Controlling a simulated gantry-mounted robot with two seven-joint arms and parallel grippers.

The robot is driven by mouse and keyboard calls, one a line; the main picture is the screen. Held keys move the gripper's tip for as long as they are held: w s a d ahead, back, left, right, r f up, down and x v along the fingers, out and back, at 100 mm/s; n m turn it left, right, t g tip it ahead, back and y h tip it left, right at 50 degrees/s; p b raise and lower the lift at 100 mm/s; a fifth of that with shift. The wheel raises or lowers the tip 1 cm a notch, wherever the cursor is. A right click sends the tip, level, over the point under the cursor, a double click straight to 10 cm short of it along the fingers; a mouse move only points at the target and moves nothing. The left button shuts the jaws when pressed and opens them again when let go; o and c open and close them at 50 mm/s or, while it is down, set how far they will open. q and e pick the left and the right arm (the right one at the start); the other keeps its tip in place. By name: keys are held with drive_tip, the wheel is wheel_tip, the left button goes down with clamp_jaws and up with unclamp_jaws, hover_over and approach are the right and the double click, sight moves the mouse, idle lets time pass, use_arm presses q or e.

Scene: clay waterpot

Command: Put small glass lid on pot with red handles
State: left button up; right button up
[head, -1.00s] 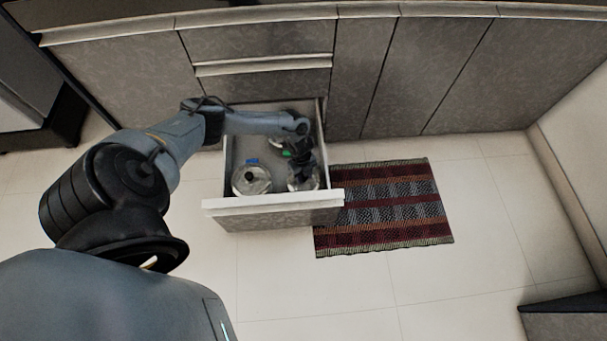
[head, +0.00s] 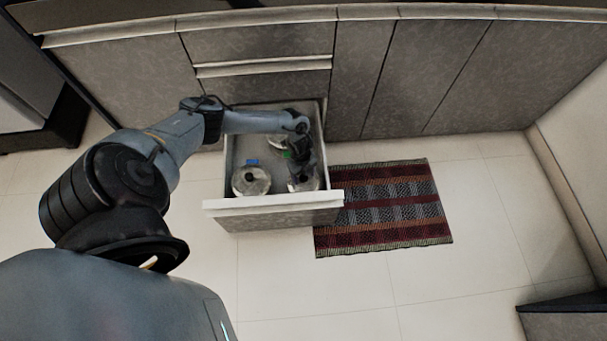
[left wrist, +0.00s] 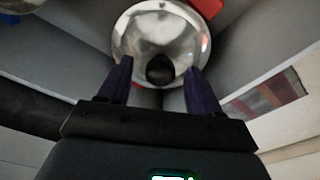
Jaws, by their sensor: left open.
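A round glass lid (left wrist: 140,40) with a black knob (left wrist: 160,70) fills the upper middle of the left wrist view. Red handles (left wrist: 207,7) show at its upper right and, as a sliver, at its lower left, so it is over the pot with red handles. I cannot tell whether the lid is fully seated. My left gripper (left wrist: 158,72) is open, with one finger on each side of the knob. In the head view, my left gripper (head: 302,178) reaches down into the drawer's front right and partly hides this pot (head: 312,184). My right gripper is not in view.
The open drawer (head: 274,202) has raised walls around the pots. A lidded pot with a blue handle (head: 251,181) stands at its front left, and another lidded piece (head: 280,145) is partly hidden at the back. A striped mat (head: 385,205) lies on the floor to the right.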

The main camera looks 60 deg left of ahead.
use_arm(q)
wheel_tip(320, 180, up, 10)
drive_tip(key=a+p, duration=0.1)
drive_tip(key=p, duration=0.5)
